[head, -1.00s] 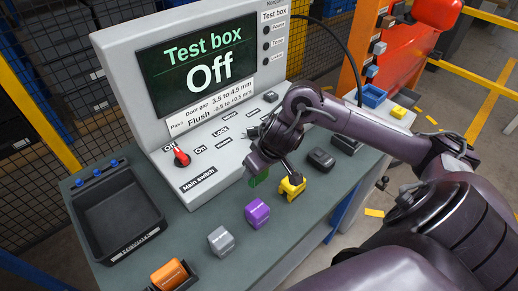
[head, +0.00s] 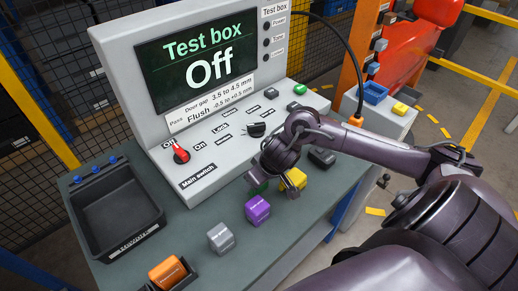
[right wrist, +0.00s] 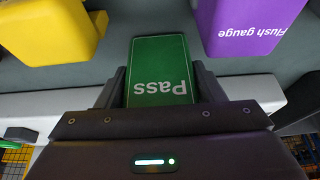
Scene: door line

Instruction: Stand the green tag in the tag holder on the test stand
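The green tag (right wrist: 160,70) bears the word Pass and lies between the two fingers of my right gripper (right wrist: 160,88) in the right wrist view. The fingers sit close along its sides; I cannot tell whether they press on it. In the head view the right gripper (head: 281,186) is low over the bench beside the yellow block (head: 294,178), and only a sliver of the tag (head: 258,187) shows. The test stand is a green-grey bench (head: 285,228) with the test box (head: 115,95) reading Off. I cannot pick out the tag holder. My left gripper is out of view.
A purple flush gauge (head: 257,209), a grey block (head: 220,237) and an orange block (head: 167,273) line the bench front. A black tray (head: 115,210) is at left. A dark block (head: 321,158) is right of the gripper. The red main switch (head: 181,154) is on the sloped panel.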

